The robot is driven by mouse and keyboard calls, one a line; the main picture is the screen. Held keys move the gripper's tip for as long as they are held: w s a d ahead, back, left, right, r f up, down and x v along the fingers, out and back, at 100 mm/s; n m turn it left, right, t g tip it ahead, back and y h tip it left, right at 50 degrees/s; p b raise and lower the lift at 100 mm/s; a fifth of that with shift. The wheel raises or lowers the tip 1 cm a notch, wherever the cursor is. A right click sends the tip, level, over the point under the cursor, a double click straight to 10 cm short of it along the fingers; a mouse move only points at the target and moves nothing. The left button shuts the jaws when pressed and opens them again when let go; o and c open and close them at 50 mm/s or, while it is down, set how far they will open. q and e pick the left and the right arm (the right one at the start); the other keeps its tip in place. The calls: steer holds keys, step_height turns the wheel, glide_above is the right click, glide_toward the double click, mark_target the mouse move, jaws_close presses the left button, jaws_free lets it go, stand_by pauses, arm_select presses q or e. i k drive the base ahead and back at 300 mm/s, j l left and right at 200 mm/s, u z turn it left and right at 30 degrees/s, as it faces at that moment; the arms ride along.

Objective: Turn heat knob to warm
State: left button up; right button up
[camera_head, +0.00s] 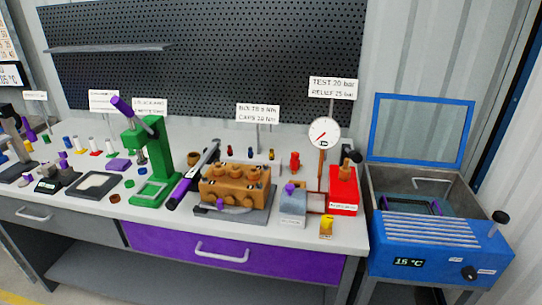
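The blue heated bath (425,248) stands at the right with its lid (424,130) raised. A small round black knob (469,273), which looks like the heat knob, is on its front face. Small white labels sit beside the knob, too small to read, so I cannot tell its setting. A display (408,262) on the same face reads 15 °C. A separate black-topped lever (499,218) stands up at the bath's right end. Neither of my grippers is in view.
The workbench (240,232) left of the bath carries a brass-coloured pump block (235,183), a green press (150,160), a red box (344,190) and a gauge (324,133). A purple drawer (290,262) is shut below. The space before the knob looks clear.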

mark_target(469, 273)
steer(key=z, duration=1.3)
